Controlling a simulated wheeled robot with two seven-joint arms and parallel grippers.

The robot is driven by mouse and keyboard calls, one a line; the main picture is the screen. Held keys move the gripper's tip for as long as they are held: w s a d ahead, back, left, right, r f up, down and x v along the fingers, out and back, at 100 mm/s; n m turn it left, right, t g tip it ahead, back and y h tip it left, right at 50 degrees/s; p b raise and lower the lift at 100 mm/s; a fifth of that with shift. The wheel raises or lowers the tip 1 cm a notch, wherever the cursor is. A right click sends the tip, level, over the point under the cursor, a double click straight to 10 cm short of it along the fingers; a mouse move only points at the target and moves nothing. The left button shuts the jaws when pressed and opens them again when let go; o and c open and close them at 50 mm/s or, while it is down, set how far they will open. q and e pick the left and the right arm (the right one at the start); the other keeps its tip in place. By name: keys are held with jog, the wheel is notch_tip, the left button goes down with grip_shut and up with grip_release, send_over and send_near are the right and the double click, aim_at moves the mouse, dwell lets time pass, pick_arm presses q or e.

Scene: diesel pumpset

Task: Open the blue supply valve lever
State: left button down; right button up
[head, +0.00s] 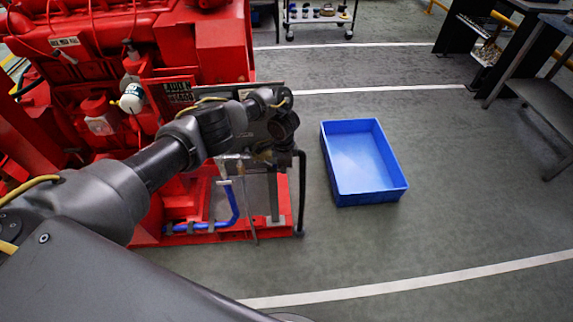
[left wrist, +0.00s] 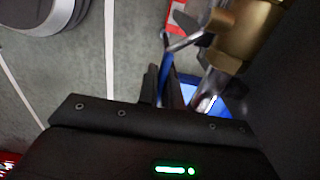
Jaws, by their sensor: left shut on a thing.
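The blue supply valve lever (left wrist: 167,66) stands between the fingers of my left gripper (left wrist: 166,88) in the left wrist view. The gripper is shut on it. The lever joins a bright metal piece beside the brass valve body (left wrist: 243,38). In the head view my left gripper (head: 260,153) is at the front right of the red pumpset (head: 205,45), over its base. There my own wrist and arm hide most of the valve and the lever. My right gripper is not in view.
A blue crate (head: 398,193) lies empty on the floor right of the pumpset. A blue pipe (head: 233,207) runs low on the red base, and a dark post (head: 301,195) stands at its right edge. A wheeled cart (head: 320,18) is at the back. The floor in front is clear.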

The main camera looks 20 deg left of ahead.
pick_arm(q)
jog(key=shift+s+f, duration=0.15)
jog(key=c, duration=1.6)
grip_release()
jog(key=shift+o, duration=0.2)
jog(key=r, duration=0.3)
jog(key=r+p, duration=0.1)
jog(key=r, duration=0.2)
jog(key=shift+w+d+r+p, duration=0.1)
jog(key=shift+w+r+p, duration=0.1)
jog(key=shift+p, duration=0.1)
notch_tip(320, 180, up, 5)
jog(key=p, duration=0.3)
jog(key=shift+f, duration=0.2)
